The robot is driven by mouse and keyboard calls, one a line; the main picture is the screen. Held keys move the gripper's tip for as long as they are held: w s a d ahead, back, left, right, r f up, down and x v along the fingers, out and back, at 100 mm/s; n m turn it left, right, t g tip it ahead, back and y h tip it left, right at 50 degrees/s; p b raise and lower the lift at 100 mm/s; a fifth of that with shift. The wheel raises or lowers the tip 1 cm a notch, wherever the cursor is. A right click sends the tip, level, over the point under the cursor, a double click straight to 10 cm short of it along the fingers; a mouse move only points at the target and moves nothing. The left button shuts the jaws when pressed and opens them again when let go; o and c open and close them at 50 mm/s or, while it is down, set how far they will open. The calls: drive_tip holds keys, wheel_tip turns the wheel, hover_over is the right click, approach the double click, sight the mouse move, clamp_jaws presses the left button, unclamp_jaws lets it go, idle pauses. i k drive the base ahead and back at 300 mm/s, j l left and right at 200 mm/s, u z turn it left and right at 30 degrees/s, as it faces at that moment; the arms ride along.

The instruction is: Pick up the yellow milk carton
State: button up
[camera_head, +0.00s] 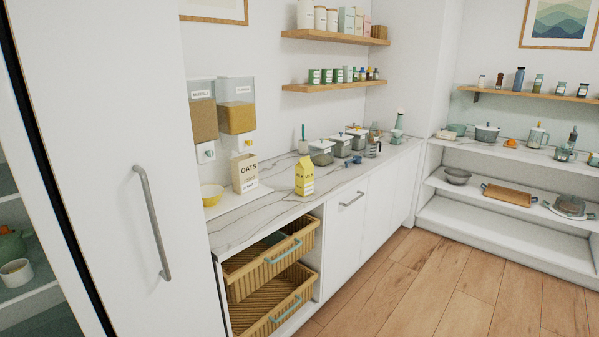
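The yellow milk carton (305,178) stands upright on the marble counter (260,218), near its front edge and above the right end of the wicker drawers. It has a gabled top and a pale label band. A beige oats box (245,174) stands to its left, apart from it. My gripper is not in view.
A yellow bowl (212,195) sits left of the oats box. Several pots and jars (341,146) stand farther along the counter. Wicker drawers (258,270) stick out below it. A tall white door (110,150) fills the left. The wooden floor (430,290) is clear.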

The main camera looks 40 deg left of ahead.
sight(304, 170)
drive_tip(key=i+j+u, duration=0.1)
drive_tip(key=i+u, duration=0.35)
drive_tip(key=i+l+u, duration=0.15)
drive_tip(key=i+u, duration=0.35)
drive_tip(key=i+l+u, duration=0.3)
drive_tip(key=i+u, duration=0.15)
drive_tip(key=i+l, duration=0.1)
drive_tip(key=l, duration=0.2)
drive_tip(key=l+z, duration=0.15)
drive_tip(key=l, duration=0.15)
drive_tip(key=i+l, duration=0.15)
drive_tip(key=l, duration=0.15)
drive_tip(key=z, duration=0.05)
